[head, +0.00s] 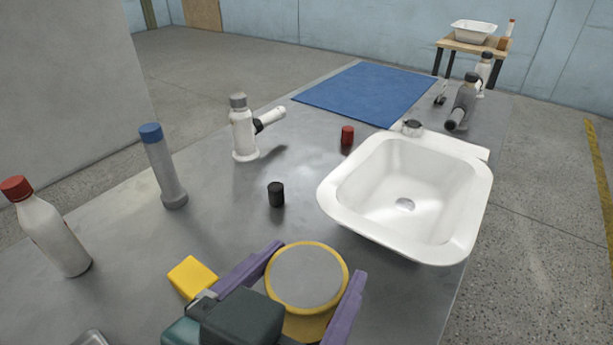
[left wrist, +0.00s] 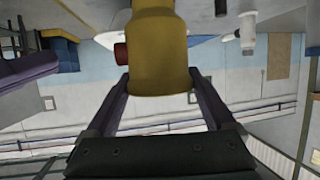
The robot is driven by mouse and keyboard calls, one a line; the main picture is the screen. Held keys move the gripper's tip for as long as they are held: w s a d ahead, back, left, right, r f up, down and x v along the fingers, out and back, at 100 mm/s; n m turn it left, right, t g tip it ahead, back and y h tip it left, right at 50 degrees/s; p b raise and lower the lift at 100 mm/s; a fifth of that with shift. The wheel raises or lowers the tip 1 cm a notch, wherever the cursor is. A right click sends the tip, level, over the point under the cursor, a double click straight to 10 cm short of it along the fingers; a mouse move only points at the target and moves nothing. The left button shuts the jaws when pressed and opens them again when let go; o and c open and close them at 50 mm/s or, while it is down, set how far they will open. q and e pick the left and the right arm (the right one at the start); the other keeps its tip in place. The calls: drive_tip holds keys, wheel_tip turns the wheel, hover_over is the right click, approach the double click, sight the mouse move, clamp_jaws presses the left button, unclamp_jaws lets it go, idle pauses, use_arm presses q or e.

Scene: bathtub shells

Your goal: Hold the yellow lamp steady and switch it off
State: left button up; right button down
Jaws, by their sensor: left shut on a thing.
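The yellow lamp (head: 307,276) is a round body with a yellow rim and a flat grey face, low in the head view. No glow shows on that face. My left gripper (head: 320,258) is shut on it, with one purple finger on each side. The left wrist view shows the lamp's yellow body (left wrist: 160,50) between the fingertips. I cannot make out a switch; the lamp's lower part is hidden behind my gripper. Purple bars at the left edge of the left wrist view look like my right gripper (left wrist: 35,68), whose opening I cannot tell.
A yellow block (head: 192,277) lies just left of my gripper. A white sink (head: 335,200) stands behind the lamp to the right. A black cap (head: 276,194), a red cap (head: 347,136), bottles (head: 55,240) (head: 165,170) and a white tap-like fixture (head: 242,130) stand on the grey counter (head: 225,225).

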use_arm(q)
drive_tip(key=o, duration=1.2)
drive_tip(key=shift+o, duration=0.2)
use_arm(e)
drive_tip(key=shift+s+d, duration=0.35)
drive_tip(key=shift+d, duration=0.15)
